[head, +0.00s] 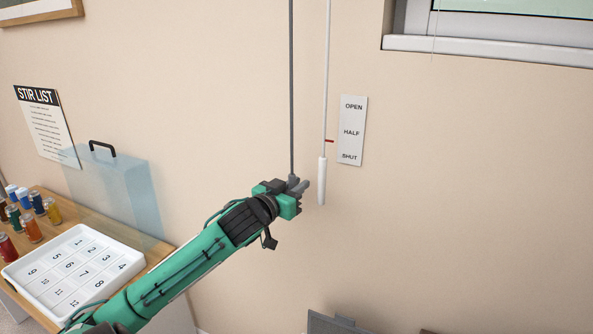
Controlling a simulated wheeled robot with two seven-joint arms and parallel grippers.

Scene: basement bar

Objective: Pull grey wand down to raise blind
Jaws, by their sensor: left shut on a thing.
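The grey wand (291,90) hangs straight down the wall from above the top edge of the head view. My left gripper (299,185) is shut on its lower end; the fingers hide the wand's tip. A white wand (322,180) with a thicker handle hangs just right of the gripper, apart from it. The blind itself cannot be made out. My right gripper is out of view.
A window with a white sill (480,49) is at the upper right. At the left, a wooden counter (150,258) holds a numbered white tray (22,290), several small jars and a clear case (115,190). A dark object (335,324) stands at the bottom edge. The wall right of the plate is bare.

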